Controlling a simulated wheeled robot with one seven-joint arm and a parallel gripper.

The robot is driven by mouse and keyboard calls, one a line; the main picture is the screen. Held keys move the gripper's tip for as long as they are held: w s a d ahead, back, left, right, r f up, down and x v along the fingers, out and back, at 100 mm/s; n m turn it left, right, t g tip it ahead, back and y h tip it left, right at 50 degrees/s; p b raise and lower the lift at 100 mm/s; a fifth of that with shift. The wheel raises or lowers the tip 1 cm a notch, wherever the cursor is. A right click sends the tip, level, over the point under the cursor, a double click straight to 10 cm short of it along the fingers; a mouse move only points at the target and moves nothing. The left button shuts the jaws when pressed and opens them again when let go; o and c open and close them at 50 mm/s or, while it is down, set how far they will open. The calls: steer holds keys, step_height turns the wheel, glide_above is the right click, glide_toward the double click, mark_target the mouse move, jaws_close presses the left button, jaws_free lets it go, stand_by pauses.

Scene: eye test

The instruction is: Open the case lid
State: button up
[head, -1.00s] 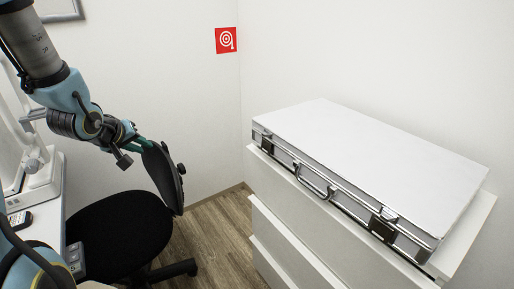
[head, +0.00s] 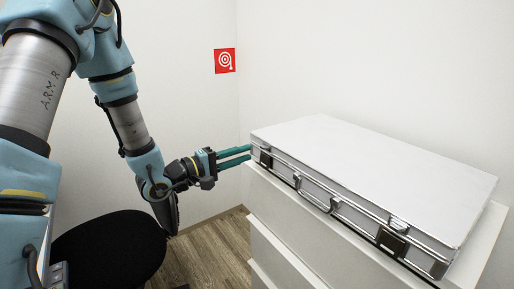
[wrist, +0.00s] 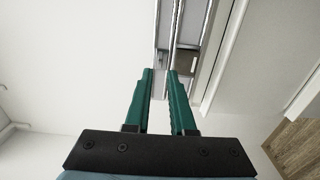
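The case (head: 375,170) is a white, flat case with a silver metal frame. It lies on top of a white drawer cabinet, with its lid (head: 365,165) down. Its front side carries a handle (head: 318,197) and two latches, a near one (head: 391,243) and a far one (head: 265,158). My gripper (head: 250,156) is at the far left corner of the case, its two green fingers parted and empty. In the wrist view, the fingertips (wrist: 160,72) point at the case's metal edge (wrist: 174,35) near a dark latch (wrist: 186,62). I cannot tell whether they touch it.
The white drawer cabinet (head: 275,233) stands against the wall corner. A black chair seat (head: 105,252) is below my arm at left. A red sign (head: 225,61) is on the back wall. Wooden floor (head: 213,250) shows between chair and cabinet.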

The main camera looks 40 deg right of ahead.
steer(key=shift+d+p, duration=0.45)
steer(key=shift+d, duration=2.2)
jaws_close()
